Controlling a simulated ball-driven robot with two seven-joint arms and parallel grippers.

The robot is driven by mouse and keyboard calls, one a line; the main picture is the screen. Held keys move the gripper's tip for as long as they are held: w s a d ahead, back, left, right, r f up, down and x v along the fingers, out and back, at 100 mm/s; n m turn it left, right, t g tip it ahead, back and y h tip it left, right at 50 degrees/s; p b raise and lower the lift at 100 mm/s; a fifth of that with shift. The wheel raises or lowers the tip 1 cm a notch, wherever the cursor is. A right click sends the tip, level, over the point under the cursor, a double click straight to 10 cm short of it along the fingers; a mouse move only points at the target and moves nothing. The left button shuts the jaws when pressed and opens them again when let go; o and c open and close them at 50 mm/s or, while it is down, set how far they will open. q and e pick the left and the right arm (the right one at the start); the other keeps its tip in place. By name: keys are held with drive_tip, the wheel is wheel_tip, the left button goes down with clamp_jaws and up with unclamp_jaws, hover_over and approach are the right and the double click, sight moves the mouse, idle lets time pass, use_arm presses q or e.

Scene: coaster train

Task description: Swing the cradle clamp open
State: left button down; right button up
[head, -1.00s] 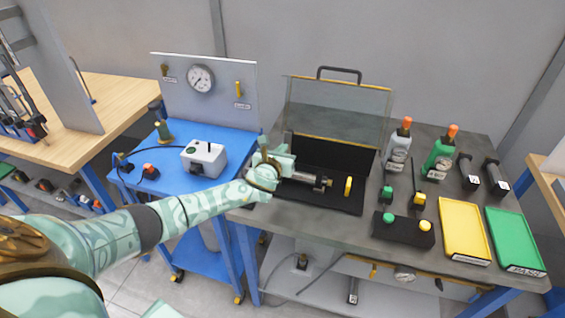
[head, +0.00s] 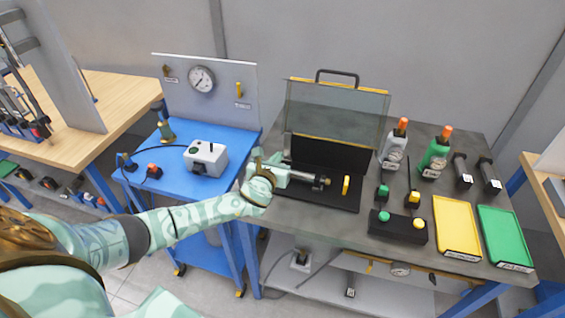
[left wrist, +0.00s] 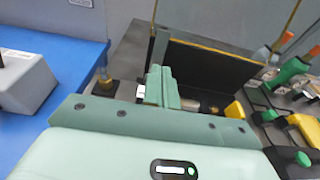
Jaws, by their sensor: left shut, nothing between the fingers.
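The cradle's black base (head: 330,202) sits on the left part of the dark bench, under a raised clear lid. A grey and dark cylinder (head: 310,178) lies across it, with an upright yellow handle (head: 346,185) by its right end. The yellow handle also shows in the left wrist view (left wrist: 234,110). I cannot tell the clamp apart from the other cradle parts. My left gripper (head: 284,174) is shut and empty at the cradle's left end. In the left wrist view its fingers (left wrist: 160,85) hide part of the cylinder. My right gripper is out of view.
The clear lid (head: 338,104) with yellow edges stands open behind the cradle. A blue cart (head: 165,190) with a grey box (head: 206,159) stands left.

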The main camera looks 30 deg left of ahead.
use_arm(q)
drive_tip(key=shift+p+v, duration=0.55)
drive_tip(key=shift+v, duration=0.45)
drive_tip(key=s+d+n+g, duration=0.4)
drive_tip(key=s+d+n, duration=0.3)
drive_tip(key=s+n, duration=0.7)
drive_tip(key=s+a+r+n+g, duration=0.1)
drive_tip(key=s+n+g, duration=0.1)
drive_tip(key=s+n, duration=0.5)
drive_tip(key=s+a+r+n+g, duration=0.2)
drive_tip(key=s+n, duration=0.3)
drive_tip(key=s, duration=0.4)
drive_tip(key=s+d+f+g+h+b, duration=0.1)
drive_tip(key=s+d+f+g+b, duration=0.1)
drive_tip(key=f, duration=1.3)
drive_tip(key=s+d+f+g+h+b, duration=0.1)
drive_tip(key=s+d+f+b, duration=0.15)
drive_tip(key=f, duration=1.15)
drive_tip(key=s+f+n+g+h+b, duration=0.1)
drive_tip(key=s+f+n+g+b, duration=0.2)
drive_tip(key=s+f, duration=1.7)
drive_tip(key=shift+f+n+h+b, duration=0.3)
drive_tip(key=shift+f+h+b, duration=0.1)
drive_tip(key=shift+f+b, duration=0.5)
